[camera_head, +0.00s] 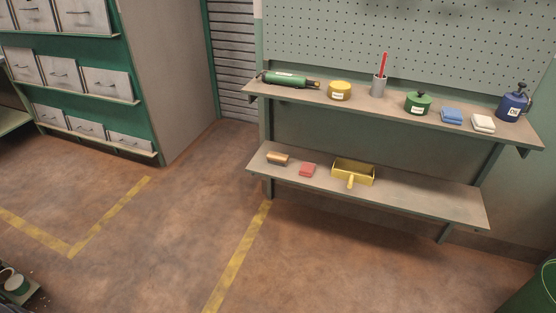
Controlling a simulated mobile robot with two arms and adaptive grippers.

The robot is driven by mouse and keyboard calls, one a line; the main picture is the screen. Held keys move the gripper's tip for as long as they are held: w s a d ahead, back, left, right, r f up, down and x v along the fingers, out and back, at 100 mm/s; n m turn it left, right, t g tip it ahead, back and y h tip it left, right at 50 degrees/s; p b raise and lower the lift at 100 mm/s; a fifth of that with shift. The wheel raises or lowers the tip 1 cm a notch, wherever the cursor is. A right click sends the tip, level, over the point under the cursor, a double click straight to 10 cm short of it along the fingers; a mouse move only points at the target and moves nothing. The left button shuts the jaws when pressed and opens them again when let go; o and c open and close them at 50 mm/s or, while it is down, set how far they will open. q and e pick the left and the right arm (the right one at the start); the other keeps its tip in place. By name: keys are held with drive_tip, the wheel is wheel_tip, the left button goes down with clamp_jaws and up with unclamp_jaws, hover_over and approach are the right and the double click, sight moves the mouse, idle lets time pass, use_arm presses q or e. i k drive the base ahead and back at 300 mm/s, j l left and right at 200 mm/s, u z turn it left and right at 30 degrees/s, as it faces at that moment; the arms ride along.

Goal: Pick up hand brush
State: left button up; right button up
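A small tan, wood-coloured block with a darker underside (278,158), which looks like the hand brush, lies at the left end of the lower shelf (420,199). Its bristles are too small to make out clearly. A red folded cloth or sponge (307,170) lies just to its right. A yellow dustpan (353,173) with its handle toward me sits further right. Neither of my grippers is in view.
The upper shelf (300,98) holds a green tool (287,79), yellow tin (339,91), grey cup (378,87), green tin (417,103), cloths and a blue can (514,105). A drawer cabinet (165,80) stands left. Floor in front is clear; a green drum (540,290) is lower right.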

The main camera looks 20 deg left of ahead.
sight(280, 159)
drive_tip(key=u, duration=5.45)
drive_tip(key=z, duration=4.8)
drive_tip(key=i+l, duration=0.15)
drive_tip(key=i, duration=0.25)
drive_tip(key=i+l, duration=0.15)
drive_tip(key=i, duration=0.25)
